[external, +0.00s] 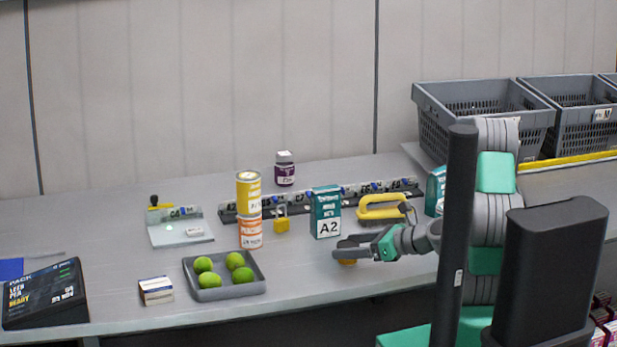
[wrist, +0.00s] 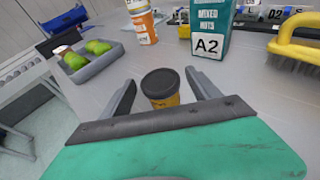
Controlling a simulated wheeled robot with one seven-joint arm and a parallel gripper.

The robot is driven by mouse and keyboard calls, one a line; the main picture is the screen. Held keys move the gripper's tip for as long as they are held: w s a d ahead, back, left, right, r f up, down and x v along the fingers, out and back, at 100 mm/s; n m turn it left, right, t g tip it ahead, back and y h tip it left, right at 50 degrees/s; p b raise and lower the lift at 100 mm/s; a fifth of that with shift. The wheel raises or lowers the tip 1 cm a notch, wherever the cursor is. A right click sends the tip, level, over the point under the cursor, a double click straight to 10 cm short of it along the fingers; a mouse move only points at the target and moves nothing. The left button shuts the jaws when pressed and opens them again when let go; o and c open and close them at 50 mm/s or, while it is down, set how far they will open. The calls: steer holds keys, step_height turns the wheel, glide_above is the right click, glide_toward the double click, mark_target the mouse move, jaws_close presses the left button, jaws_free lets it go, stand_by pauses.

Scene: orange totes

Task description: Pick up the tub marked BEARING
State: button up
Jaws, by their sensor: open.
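A small yellow tub (wrist: 161,88) with a dark lid stands on the grey table between the fingers of my gripper (wrist: 161,92) in the wrist view. My gripper is open, and a finger lies on each side of the tub with no clear grip on it. In the external view, my gripper (external: 352,247) is low over the front of the table and hides most of the tub (external: 347,262). Any marking on the tub is too small or hidden to read.
A teal box marked A2 (external: 326,213) stands just behind my gripper. A yellow-handled brush (external: 382,207) is to its right. Stacked yellow and orange cans (external: 249,210), a yellow padlock (external: 282,222) and a grey tray (external: 226,292) of limes are left. The table's front edge is close.

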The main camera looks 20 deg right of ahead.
steer(key=shift+w+a+f, duration=0.15)
steer(key=shift+w+a, duration=0.2)
steer(key=shift+c, duration=0.3)
steer(key=c, duration=1.3)
